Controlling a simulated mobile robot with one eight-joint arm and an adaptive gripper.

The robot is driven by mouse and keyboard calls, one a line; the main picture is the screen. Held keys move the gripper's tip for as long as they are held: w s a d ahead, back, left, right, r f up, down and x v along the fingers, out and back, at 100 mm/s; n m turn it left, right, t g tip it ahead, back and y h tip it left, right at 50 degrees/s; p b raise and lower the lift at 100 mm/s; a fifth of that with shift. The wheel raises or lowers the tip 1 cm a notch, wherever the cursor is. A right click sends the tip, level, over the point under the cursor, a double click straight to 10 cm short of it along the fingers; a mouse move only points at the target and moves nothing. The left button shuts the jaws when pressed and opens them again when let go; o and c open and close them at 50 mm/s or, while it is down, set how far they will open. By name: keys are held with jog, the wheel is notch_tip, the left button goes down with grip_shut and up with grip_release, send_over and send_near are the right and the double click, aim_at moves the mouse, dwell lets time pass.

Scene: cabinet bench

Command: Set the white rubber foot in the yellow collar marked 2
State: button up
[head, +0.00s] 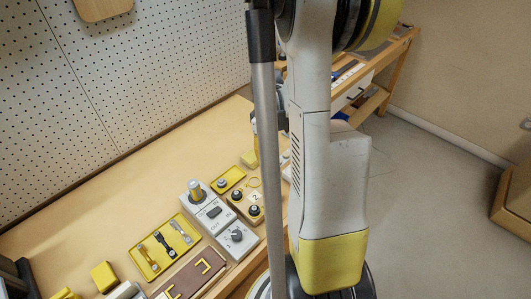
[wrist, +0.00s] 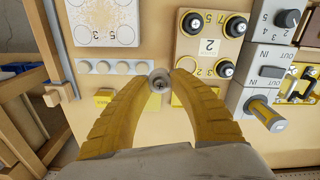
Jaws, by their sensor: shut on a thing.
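My gripper (wrist: 159,78) shows in the wrist view, its two yellow fingers shut on a small round whitish-grey piece with a dark centre, the white rubber foot (wrist: 159,81). A tan block (wrist: 211,35) lies up and to the right of the fingertips. It has a white label 2 (wrist: 209,46) and several dark round pieces with white tops at its corners. A yellow-edged spot at its lower left, which seems to be the yellow collar (wrist: 189,65), is partly hidden by the right finger. The foot is apart from the block. In the head view my arm hides the gripper.
A grey strip with several round white pieces (wrist: 101,67) lies left of the fingertips. A speckled white board (wrist: 100,15) is above it. Grey switch boxes (wrist: 265,75) and an upright yellow-grey knob (wrist: 264,112) stand right. A yellow tray (head: 146,262) lies at the bench front.

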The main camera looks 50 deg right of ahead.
aim_at(254, 182)
jog(key=shift+a, duration=0.1)
jog(key=a+m+b, duration=0.1)
jog(key=a+f+m+b, duration=0.1)
jog(key=m, duration=0.1)
jog(key=a+m+b, duration=0.1)
jog(key=a, duration=0.1)
jog(key=shift+w+a+f+m, duration=0.1)
jog(key=shift+w+f+m, duration=0.15)
jog(key=shift+w+m, duration=0.1)
jog(key=shift+a+f+m+b, duration=0.25)
jog(key=shift+a+m+b, duration=0.35)
jog(key=shift+m, duration=0.15)
jog(key=shift+f+b, duration=2)
jog(key=shift+f, duration=0.5)
jog(key=shift+f+b, duration=0.45)
jog(key=shift+b, duration=0.05)
jog(key=o, duration=1.2)
